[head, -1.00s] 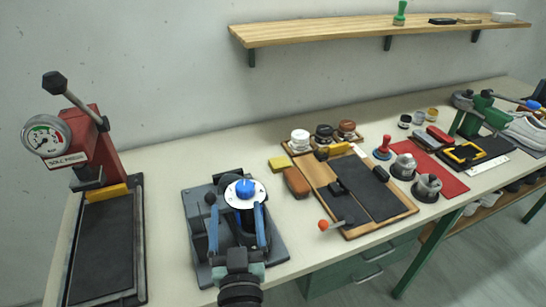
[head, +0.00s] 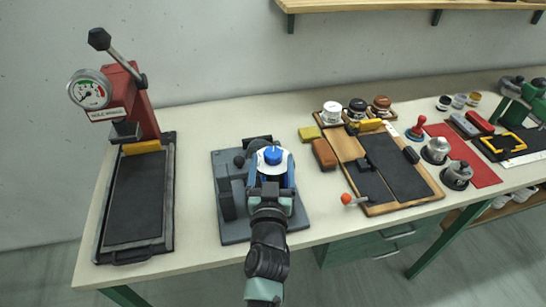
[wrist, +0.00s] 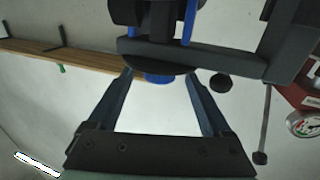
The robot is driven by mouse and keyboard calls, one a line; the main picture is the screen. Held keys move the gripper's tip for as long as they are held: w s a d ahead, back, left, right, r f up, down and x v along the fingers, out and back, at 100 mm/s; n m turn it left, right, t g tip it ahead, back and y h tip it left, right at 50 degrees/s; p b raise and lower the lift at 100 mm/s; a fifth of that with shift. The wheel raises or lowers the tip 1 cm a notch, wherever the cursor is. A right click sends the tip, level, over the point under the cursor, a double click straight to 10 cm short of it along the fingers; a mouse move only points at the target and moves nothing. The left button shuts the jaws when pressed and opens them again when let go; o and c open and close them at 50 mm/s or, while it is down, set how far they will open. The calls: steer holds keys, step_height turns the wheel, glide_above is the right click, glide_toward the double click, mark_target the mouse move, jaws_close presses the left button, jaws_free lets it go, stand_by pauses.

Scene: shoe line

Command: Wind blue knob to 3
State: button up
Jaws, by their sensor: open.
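The blue knob (head: 272,154) sits on a round white dial (head: 263,163) on top of a dark grey machine (head: 230,215) on the bench. The marks on the dial are too small to read. My gripper (head: 272,165) is open in front of the machine, its blue fingers on either side of the dial. In the wrist view, the blue knob (wrist: 158,78) shows in part beyond the gap between the open fingertips (wrist: 159,76). The knob is apart from both fingers there. The dark machine body hides the rest.
A red press (head: 135,105) with a gauge stands at the left. A brown block (head: 324,154) is close to the machine's right. Bare bench shows between press and machine.

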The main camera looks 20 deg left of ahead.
mark_target(272, 160)
steer(key=shift+b+x, duration=0.3)
steer(key=shift+x, duration=1.3)
jaws_close()
steer(key=shift+r+p, duration=0.2)
steer(key=shift+p, duration=0.5)
